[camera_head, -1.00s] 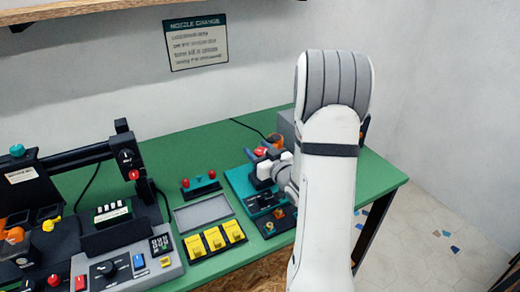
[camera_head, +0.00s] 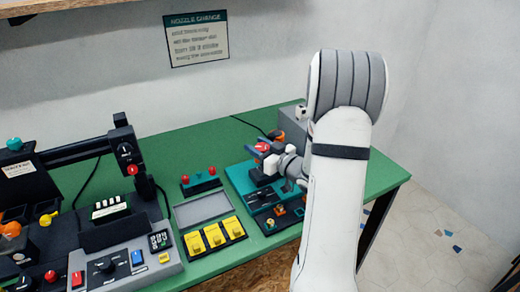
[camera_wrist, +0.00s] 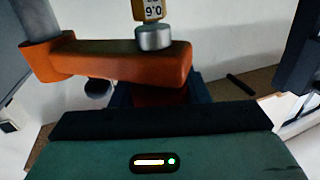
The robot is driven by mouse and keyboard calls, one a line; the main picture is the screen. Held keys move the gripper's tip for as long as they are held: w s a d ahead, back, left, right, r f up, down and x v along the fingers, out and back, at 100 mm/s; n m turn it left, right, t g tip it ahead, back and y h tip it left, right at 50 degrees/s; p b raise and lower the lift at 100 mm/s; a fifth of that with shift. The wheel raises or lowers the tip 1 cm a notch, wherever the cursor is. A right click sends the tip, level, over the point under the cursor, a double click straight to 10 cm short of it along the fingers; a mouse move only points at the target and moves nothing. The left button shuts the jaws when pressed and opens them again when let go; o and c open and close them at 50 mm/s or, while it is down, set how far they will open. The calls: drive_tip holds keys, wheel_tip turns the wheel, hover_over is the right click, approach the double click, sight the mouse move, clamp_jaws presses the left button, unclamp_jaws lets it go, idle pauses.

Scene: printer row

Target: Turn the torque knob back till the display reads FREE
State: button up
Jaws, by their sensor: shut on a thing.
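The red-topped torque knob (camera_head: 263,147) stands at the back of the teal station (camera_head: 238,177), with a pale mark on its top. My gripper (camera_head: 268,158) is at this knob and shut on it; the finger contact is partly hidden. In the wrist view a teal housing (camera_wrist: 90,160) fills the bottom, with a small dark display (camera_wrist: 154,162) showing a pale yellow bar and a green light. I can read no word on it.
An orange arm (camera_wrist: 115,62) on a grey post, with a grey cylinder (camera_wrist: 153,37) and yellow tag, stands close behind the housing. Yellow switches (camera_head: 214,236) and a grey tray (camera_head: 203,208) lie left of the station. The green bench (camera_head: 170,150) is clear behind them.

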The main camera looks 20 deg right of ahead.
drive_tip(key=shift+n+y, duration=0.3)
drive_tip(key=shift+y, duration=0.2)
drive_tip(key=o, duration=0.7)
drive_tip(key=shift+b+v, duration=0.55)
drive_tip(key=shift+v, duration=3.4)
drive_tip(key=shift+r, duration=0.1)
